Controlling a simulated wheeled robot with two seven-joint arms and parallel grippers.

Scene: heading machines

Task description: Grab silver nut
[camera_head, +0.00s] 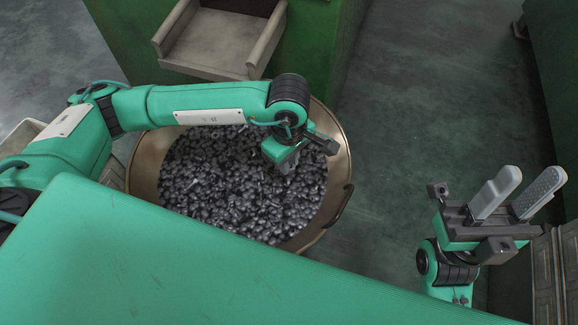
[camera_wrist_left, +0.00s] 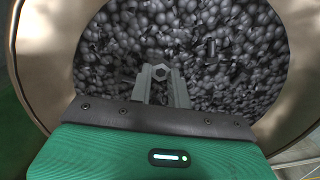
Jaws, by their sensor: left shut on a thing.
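A round tan-metal bowl (camera_head: 146,168) is filled with dark grey metal pieces (camera_head: 225,195). My left gripper (camera_head: 287,168) points down over the right part of these pieces. In the left wrist view, my left gripper (camera_wrist_left: 161,88) is shut on a small silver nut (camera_wrist_left: 161,72), which sits between the fingertips with its hole showing. The dark pieces (camera_wrist_left: 200,45) lie just below and beyond it. I cannot tell whether the nut touches them. My right gripper (camera_head: 517,198) is open and empty, pointing up at the right, away from the bowl.
A green machine (camera_head: 325,45) with a beige chute (camera_head: 212,45) stands behind the bowl. The bowl's rim (camera_wrist_left: 35,70) surrounds the left gripper. Open dark floor (camera_head: 420,100) lies to the right. A brown crate (camera_head: 560,265) stands beside my right gripper.

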